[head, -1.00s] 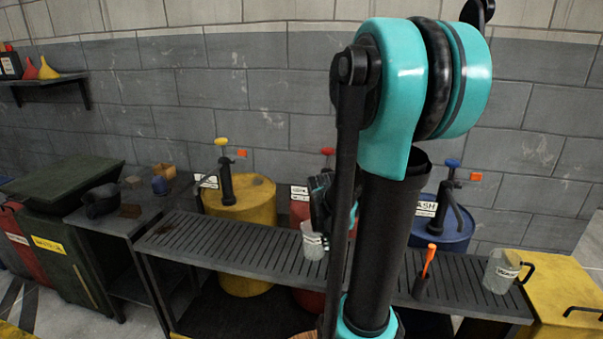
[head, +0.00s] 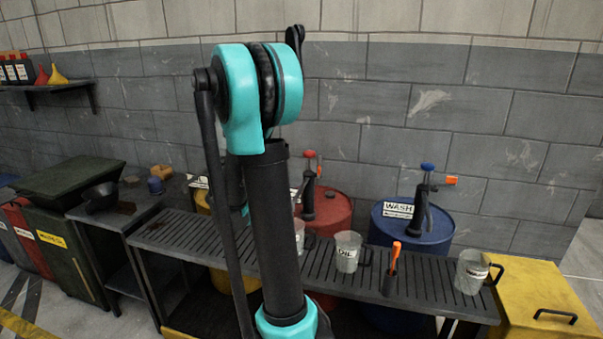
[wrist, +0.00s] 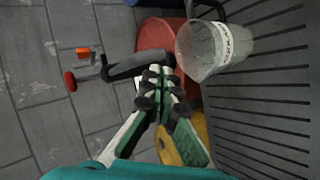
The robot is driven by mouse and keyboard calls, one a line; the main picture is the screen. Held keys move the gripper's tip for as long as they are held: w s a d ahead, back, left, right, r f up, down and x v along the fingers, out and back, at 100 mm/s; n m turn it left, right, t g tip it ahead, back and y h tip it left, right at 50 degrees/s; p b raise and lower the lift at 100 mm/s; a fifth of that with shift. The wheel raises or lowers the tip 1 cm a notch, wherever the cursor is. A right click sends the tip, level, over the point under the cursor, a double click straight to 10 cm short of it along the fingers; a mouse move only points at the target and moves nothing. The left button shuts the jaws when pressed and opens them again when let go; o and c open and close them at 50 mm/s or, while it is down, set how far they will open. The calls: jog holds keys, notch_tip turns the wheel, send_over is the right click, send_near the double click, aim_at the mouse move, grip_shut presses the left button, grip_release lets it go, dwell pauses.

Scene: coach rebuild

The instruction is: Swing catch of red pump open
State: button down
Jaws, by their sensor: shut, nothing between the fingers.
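The red pump (head: 308,203) stands on the red drum (head: 335,215), right of my arm in the head view. It has a red knob on top and an orange catch (head: 319,170) beside it. In the wrist view the knob (wrist: 70,80) and orange catch (wrist: 83,53) are at the left, and the black spout (wrist: 140,66) reaches toward my fingers. My gripper (wrist: 160,75) is shut and empty, its tips near the spout's end; whether they touch it I cannot tell. The catch is apart from the fingers. My arm hides the gripper in the head view.
A slatted bench (head: 190,237) runs in front of the drums. A clear jug (wrist: 212,50) is close right of my fingers. An OIL jug (head: 347,252), an orange-handled tool (head: 395,254) and another jug (head: 471,272) stand on the bench. The blue pump (head: 423,205) is at right.

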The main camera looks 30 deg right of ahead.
jog(key=w+d+r+h, duration=0.5)
jog(key=w+r+h, duration=0.15)
jog(key=w, duration=0.35)
send_near(319, 166)
jog(key=w+d+f, duration=0.1)
jog(key=w+d, duration=0.2)
jog(key=w, duration=0.1)
jog(key=shift+s+d+n, duration=0.3)
jog(key=shift+s+d, duration=0.4)
jog(key=shift+s, duration=0.1)
jog(key=shift+s+d, duration=0.45)
jog(key=shift+d, duration=0.1)
jog(key=shift+s+d, duration=0.55)
jog(key=shift+s, duration=0.05)
